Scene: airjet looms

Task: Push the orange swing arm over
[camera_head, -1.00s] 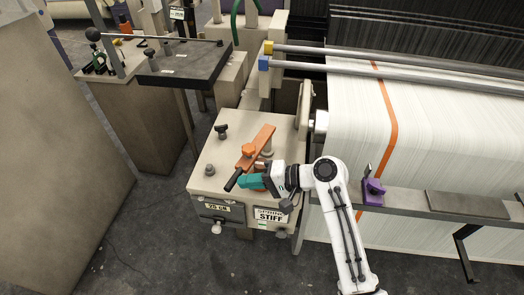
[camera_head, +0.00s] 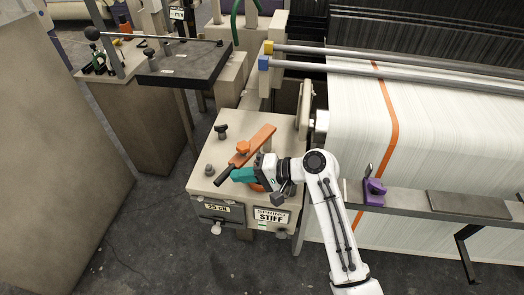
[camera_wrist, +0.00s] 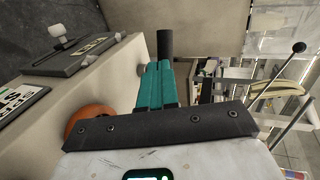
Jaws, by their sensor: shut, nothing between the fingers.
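The orange swing arm (camera_head: 260,137) lies across the top of the beige loom box (camera_head: 205,160). An orange knob (camera_head: 243,147) sits on it, and its black handle (camera_head: 223,178) points to the front left. My gripper (camera_head: 236,174) has teal fingers, closed together with nothing in them. The fingertips are right beside the handle on its right side and look to touch it. In the wrist view the closed fingers (camera_wrist: 154,70) point at the black handle (camera_wrist: 165,43). An orange round part (camera_wrist: 90,120) shows partly behind my gripper.
Black knobs (camera_head: 221,131) stand on the box top at left. Plates reading "25 CN" (camera_head: 217,207) and "STIFF" (camera_head: 270,217) are on the box front. A purple clamp (camera_head: 374,191) sits on a rail to the right, before the white cloth (camera_head: 430,140).

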